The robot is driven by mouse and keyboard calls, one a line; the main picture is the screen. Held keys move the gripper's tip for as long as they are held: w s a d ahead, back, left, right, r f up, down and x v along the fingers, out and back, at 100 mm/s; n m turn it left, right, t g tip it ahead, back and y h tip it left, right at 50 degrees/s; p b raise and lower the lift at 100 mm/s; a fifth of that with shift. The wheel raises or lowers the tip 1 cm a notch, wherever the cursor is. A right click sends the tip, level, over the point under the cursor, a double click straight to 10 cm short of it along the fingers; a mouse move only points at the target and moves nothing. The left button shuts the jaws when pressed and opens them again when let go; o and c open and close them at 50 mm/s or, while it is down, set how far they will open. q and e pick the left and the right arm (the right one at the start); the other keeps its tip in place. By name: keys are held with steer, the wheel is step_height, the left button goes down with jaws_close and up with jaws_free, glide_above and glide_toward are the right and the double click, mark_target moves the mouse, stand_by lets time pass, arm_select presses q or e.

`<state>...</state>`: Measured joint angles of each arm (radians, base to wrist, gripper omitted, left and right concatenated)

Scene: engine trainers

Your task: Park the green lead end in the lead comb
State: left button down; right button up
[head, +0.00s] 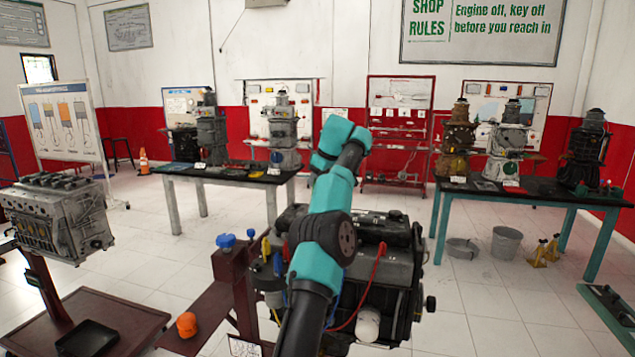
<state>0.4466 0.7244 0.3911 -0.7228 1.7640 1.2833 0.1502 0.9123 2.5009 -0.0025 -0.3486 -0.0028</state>
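I cannot make out the green lead end. One teal-and-black arm of mine rises through the middle of the view and covers part of the black engine (395,282) on the stand. Neither gripper can be made out. A red lead (378,268) hangs in a curve down the front of the engine. Small yellow (265,250) and blue parts show at the engine's left side, beside my arm. I cannot tell whether the lead comb is among them.
A grey engine (58,220) stands far left. Workbenches (470,190) are behind.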

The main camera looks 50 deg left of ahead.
arm_select(q)
steer(key=shift+f, duration=0.15)
stand_by(0.5)
steer(key=shift+f, duration=2.55)
steer(key=shift+f, duration=0.9)
stand_by(0.6)
stand_by(0.3)
step_height(320, 180, up, 4)
steer(key=m+t, duration=0.2)
steer(key=m, duration=0.4)
steer(key=shift+r+m+t+h, duration=0.15)
steer(key=shift+r+m+t, duration=0.55)
steer(key=shift+m, duration=0.65)
steer(key=shift+r+m+t+h, duration=0.15)
steer(key=shift+r+m+t, duration=0.35)
steer(key=shift+r+m, duration=0.65)
steer(key=shift+f, duration=0.25)
steer(key=shift+f, duration=0.15)
